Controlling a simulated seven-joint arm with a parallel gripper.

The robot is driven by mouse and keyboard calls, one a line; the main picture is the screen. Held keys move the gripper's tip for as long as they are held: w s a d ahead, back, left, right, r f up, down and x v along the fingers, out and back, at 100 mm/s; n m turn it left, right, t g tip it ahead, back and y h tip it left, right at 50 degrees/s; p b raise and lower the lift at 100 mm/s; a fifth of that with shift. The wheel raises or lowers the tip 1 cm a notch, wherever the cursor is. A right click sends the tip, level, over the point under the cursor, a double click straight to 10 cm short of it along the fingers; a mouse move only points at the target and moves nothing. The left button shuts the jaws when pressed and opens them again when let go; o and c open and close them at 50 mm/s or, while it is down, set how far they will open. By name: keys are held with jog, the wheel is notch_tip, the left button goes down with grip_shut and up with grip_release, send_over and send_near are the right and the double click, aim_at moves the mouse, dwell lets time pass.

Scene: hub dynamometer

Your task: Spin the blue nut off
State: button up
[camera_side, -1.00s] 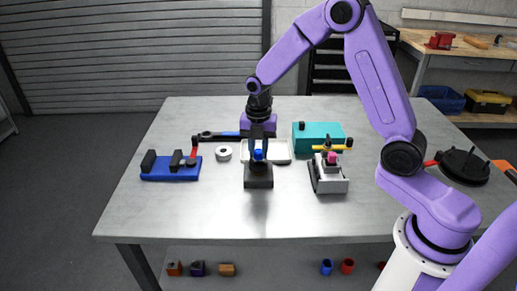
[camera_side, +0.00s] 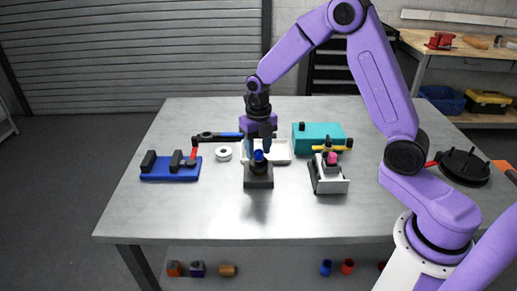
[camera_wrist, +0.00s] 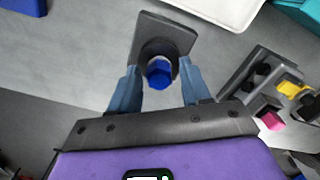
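The blue nut (camera_side: 258,155) sits on top of a dark block-like stand (camera_side: 259,178) near the middle of the table. In the wrist view the blue nut (camera_wrist: 159,73) shows on the round post of the stand's grey plate (camera_wrist: 176,31). My gripper (camera_side: 259,144) points down over the stand. In the wrist view my gripper's two blue-grey fingers (camera_wrist: 155,85) are spread, one on each side of the nut, with gaps between them and it. Whether the fingertips are level with the nut is hard to tell.
A blue fixture (camera_side: 170,172) and a white ring (camera_side: 223,153) lie to the left. A white tray (camera_side: 281,159) is behind the stand. A grey fixture with a pink knob (camera_side: 329,178) and a teal box (camera_side: 318,136) stand to the right. The front of the table is clear.

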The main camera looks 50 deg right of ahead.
jog(key=shift+s+a, duration=0.1)
jog(key=shift+s, duration=0.05)
jog(key=m, duration=0.5)
jog(key=shift+m, duration=0.3)
jog(key=m, duration=0.6)
jog(key=shift+s+f, duration=0.1)
jog(key=m, duration=0.6)
jog(key=shift+m, duration=0.3)
jog(key=shift+a+m, duration=0.1)
jog(key=shift+m, duration=2.8)
